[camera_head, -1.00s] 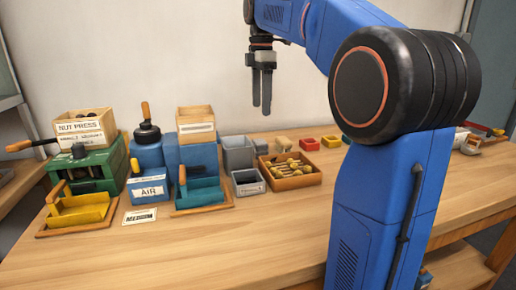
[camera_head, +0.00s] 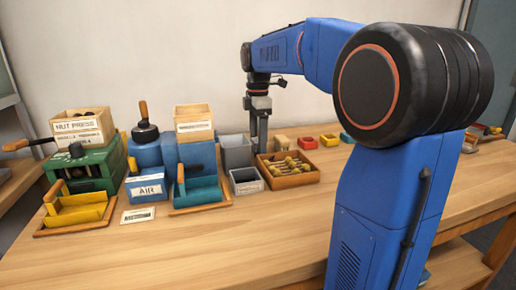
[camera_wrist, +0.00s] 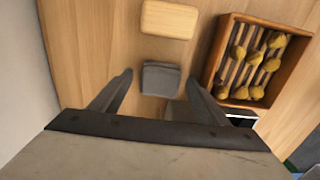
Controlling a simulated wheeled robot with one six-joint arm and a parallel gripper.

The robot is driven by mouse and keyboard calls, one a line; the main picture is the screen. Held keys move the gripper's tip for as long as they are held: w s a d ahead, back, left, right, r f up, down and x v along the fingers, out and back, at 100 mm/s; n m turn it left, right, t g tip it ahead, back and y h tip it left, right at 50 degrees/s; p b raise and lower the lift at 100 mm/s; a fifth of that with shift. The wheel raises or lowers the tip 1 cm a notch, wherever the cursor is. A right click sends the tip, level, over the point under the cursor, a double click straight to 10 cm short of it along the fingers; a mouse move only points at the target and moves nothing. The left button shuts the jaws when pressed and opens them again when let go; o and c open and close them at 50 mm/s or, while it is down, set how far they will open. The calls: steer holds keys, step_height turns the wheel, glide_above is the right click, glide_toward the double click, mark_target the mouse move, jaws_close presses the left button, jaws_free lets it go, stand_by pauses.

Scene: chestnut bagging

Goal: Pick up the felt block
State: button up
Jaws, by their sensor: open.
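The felt block appears to be the small dark grey block (camera_wrist: 160,79) in the wrist view, lying on the wooden table between and just beyond my fingertips. My gripper (camera_wrist: 160,76) is open, one finger on each side of the block, with visible gaps; I cannot tell the exact height left between tips and table. In the head view my gripper (camera_head: 259,150) points straight down behind the slatted wooden tray, and its fingers largely hide the grey block.
A pale wooden block (camera_wrist: 169,18) lies close beyond the grey block. A slatted tray of yellowish chestnuts (camera_wrist: 222,62) stands to the right. A grey bin (camera_head: 236,153) is close left of my gripper in the head view. Small red and yellow boxes (camera_head: 308,142) stand to the right.

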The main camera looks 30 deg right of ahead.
steer(key=shift+f, duration=0.9)
steer(key=c, duration=1.3)
steer(key=shift+r, duration=0.1)
step_height(320, 180, up, 10)
steer(key=shift+f, duration=0.1)
